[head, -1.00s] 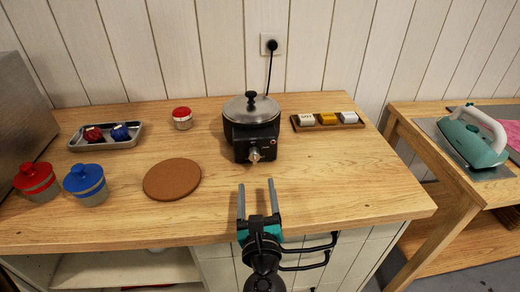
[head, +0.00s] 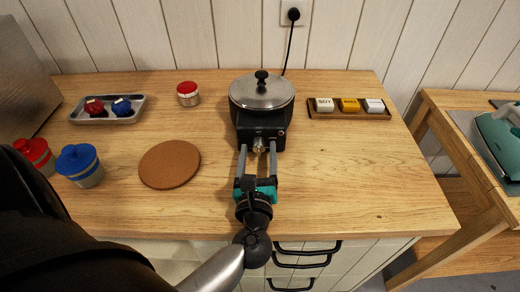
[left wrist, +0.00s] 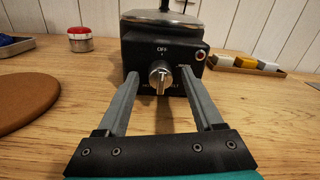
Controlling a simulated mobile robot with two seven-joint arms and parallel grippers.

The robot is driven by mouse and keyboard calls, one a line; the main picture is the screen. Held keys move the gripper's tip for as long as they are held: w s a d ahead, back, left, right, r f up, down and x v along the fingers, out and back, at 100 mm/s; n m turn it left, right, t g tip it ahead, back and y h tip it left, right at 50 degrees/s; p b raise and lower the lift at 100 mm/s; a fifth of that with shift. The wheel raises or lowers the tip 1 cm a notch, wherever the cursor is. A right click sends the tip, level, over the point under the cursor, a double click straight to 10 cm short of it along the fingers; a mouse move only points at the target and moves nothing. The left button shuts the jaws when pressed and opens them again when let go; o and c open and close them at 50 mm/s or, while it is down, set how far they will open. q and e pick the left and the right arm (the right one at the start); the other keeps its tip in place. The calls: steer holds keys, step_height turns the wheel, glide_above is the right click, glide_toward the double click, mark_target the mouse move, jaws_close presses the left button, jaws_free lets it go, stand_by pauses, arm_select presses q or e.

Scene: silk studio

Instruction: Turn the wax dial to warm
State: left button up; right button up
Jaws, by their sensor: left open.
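The wax pot (head: 262,95), black with a metal lid, stands on the wooden table. Its front box carries a silver wax dial (head: 259,146). In the left wrist view the dial (left wrist: 160,76) sits below the word OFF, with other lettering under it partly hidden. The dial's ridge looks about vertical; which mark it points to I cannot tell. My left gripper (head: 258,155) is open, with one finger on each side of the dial. In the left wrist view there is a gap between each finger and the dial. My right gripper does not show.
A cork mat (head: 169,164) lies left of the pot, with a red-lidded tin (head: 188,94) behind it. A metal tray (head: 79,113) and red and blue lidded jars (head: 80,166) are further left. A wooden tray of blocks (head: 382,116) is right. The table's front right is clear.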

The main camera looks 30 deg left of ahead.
arm_select(q)
steer(key=shift+c, duration=1)
jaws_close()
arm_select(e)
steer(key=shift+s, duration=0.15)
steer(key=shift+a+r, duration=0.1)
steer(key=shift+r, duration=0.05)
